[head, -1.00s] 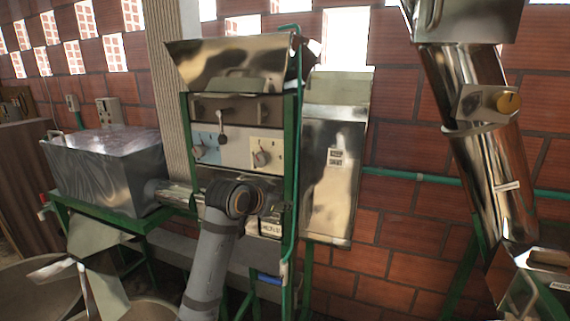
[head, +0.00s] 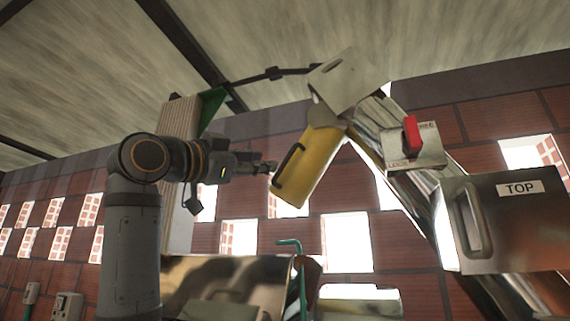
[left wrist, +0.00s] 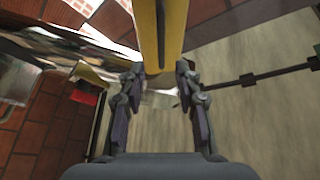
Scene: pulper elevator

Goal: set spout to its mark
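The yellow spout (head: 318,165) hangs tilted from a metal head at the top of the steel elevator tube, its lower end toward the left. A black bar handle (head: 289,163) runs along its left side. My left gripper (head: 270,167) is raised, with its fingertips close to the handle and the spout's lower left edge. In the left wrist view the spout (left wrist: 174,28) is straight ahead, and the left gripper's fingers (left wrist: 159,75) stand apart on either side of its near end. I cannot tell whether they touch it. I cannot make out a mark. My right gripper is not in view.
A red lever (head: 411,134) sits on a labelled plate on the tube. A steel box marked TOP (head: 510,225) with a handle is at the right. The shiny hopper (head: 225,280) is below. A dark rod (head: 272,74) runs behind the spout near the ceiling.

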